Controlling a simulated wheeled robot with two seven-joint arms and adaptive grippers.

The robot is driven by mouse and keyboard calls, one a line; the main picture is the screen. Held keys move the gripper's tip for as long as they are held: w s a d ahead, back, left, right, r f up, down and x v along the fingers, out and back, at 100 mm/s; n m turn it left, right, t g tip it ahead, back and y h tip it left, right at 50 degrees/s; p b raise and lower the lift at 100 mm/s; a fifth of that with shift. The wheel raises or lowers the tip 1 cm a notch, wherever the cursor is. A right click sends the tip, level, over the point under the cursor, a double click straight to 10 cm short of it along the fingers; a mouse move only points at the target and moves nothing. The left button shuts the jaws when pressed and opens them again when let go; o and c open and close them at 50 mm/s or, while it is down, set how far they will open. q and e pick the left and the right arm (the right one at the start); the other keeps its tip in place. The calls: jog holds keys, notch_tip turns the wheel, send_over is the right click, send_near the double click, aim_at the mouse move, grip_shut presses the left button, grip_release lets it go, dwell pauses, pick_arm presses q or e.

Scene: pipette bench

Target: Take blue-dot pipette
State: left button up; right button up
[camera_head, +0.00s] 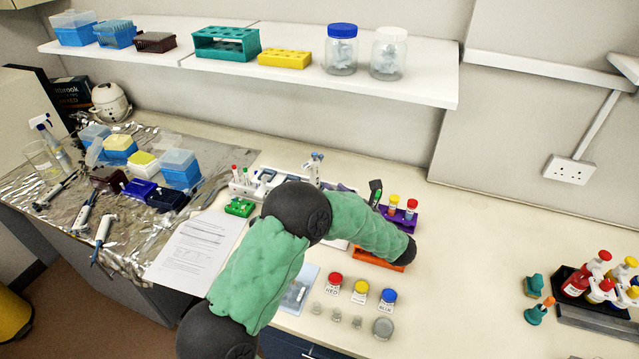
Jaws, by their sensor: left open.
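Several pipettes are in view, but I cannot make out a blue dot on any. A white pipette with blue parts (315,168) stands upright at the back middle, partly behind my arm. A white and blue pipette (103,232) and a dark and white pipette (86,208) lie on the foil at the left. Another dark pipette (55,191) lies farther left. My left arm, in a green sleeve, bends across the middle of the bench. Its fingers are hidden behind the arm, and nothing held shows. My right gripper is out of view.
A purple rack (402,217) and an orange rack (375,259) are by my wrist. Red, yellow and blue capped jars (360,291) stand in front. A paper sheet (196,252) lies left of my arm. Bare bench (470,290) is free at right.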

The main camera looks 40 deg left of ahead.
aim_at(315, 178)
pick_arm(q)
jog(key=x, duration=1.1)
jog(key=shift+d, duration=0.1)
jog(key=shift+s, duration=0.1)
jog(key=shift+c, duration=0.3)
jog(key=c, duration=0.9)
